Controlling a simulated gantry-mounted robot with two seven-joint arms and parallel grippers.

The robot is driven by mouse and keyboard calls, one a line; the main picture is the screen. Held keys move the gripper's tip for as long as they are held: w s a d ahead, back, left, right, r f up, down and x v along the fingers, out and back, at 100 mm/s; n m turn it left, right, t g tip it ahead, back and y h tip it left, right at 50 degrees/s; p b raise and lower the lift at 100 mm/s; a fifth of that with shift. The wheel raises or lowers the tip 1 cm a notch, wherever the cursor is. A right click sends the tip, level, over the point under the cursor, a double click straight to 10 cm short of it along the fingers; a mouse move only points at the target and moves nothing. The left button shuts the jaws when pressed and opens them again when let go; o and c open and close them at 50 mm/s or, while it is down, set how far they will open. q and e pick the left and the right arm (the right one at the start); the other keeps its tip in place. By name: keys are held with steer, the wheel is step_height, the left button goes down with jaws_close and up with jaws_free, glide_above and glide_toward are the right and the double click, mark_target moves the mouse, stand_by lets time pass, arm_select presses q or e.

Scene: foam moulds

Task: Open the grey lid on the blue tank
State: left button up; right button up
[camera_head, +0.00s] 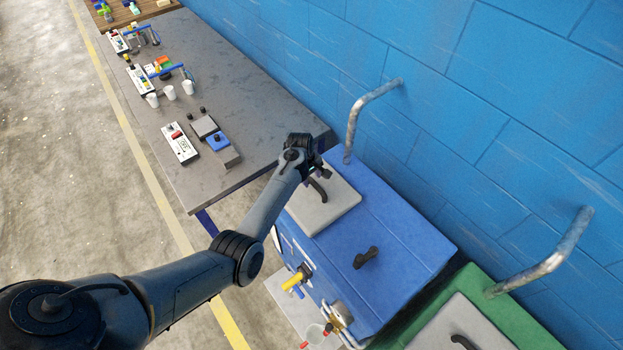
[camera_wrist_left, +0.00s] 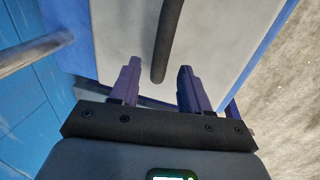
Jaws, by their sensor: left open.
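The blue tank (camera_head: 400,265) stands against the wall, right of the dark table. Its grey lid (camera_head: 336,212) lies flat on the tank's top at the left end. A black curved handle (camera_head: 319,191) sits on the lid. My left gripper (camera_head: 316,171) is over the lid's far edge, close to the handle, and the arm partly hides the lid. In the left wrist view, the left gripper (camera_wrist_left: 160,78) is open, and the near end of the black handle (camera_wrist_left: 168,40) shows between its fingertips. Whether they touch is unclear. The grey lid (camera_wrist_left: 220,45) fills the background there.
A bent metal pipe (camera_head: 361,108) rises behind the lid. A green tank (camera_head: 470,290) stands at right. The table (camera_head: 235,105) holds boxes and white cups.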

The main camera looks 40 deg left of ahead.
arm_select(q)
steer(key=shift+w+f, duration=0.2)
steer(key=shift+f, duration=0.65)
steer(key=shift+c, duration=0.3)
jaws_close()
